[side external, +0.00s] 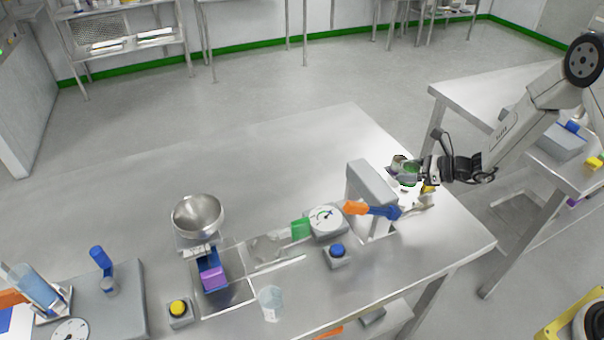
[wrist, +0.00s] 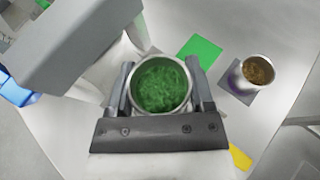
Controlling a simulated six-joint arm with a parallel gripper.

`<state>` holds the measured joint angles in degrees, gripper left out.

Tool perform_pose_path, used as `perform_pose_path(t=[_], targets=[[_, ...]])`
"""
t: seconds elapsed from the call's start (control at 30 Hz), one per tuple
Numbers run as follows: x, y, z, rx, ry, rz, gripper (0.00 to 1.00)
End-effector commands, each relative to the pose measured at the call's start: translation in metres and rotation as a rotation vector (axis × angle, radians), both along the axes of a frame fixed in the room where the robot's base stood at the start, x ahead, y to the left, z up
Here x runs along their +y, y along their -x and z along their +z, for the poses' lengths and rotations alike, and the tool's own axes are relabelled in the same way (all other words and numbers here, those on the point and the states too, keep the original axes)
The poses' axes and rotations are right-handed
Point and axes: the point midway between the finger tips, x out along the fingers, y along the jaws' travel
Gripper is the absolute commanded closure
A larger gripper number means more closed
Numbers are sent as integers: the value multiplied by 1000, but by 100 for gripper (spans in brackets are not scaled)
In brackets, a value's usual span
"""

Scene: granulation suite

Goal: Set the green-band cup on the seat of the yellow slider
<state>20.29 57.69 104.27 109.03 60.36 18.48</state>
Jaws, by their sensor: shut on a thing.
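My gripper (side external: 415,172) is at the right end of the steel table, and its two fingers also show in the wrist view (wrist: 161,90). It is shut on a metal cup (wrist: 136,101) filled with green granules. The cup's outer side is mostly hidden, so I cannot see its band. In the side view the held cup is small and partly covered by the gripper. A yellow patch (wrist: 239,157) lies on the table near the gripper's lower right in the wrist view. I cannot tell whether it belongs to the yellow slider; no yellow slider shows clearly.
A cup with brown granules (wrist: 252,74) stands on a grey-purple square, right of the held cup. A bare green square (wrist: 201,52) lies between them. The table's far middle is clear.

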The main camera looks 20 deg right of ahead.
Motion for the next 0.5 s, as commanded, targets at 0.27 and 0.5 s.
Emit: perform_pose_path(t=[0.27, 0.5], targets=[[0, 0, -12, 0, 0, 0, 98], [0, 0, -28, 1, 1, 0, 98]])
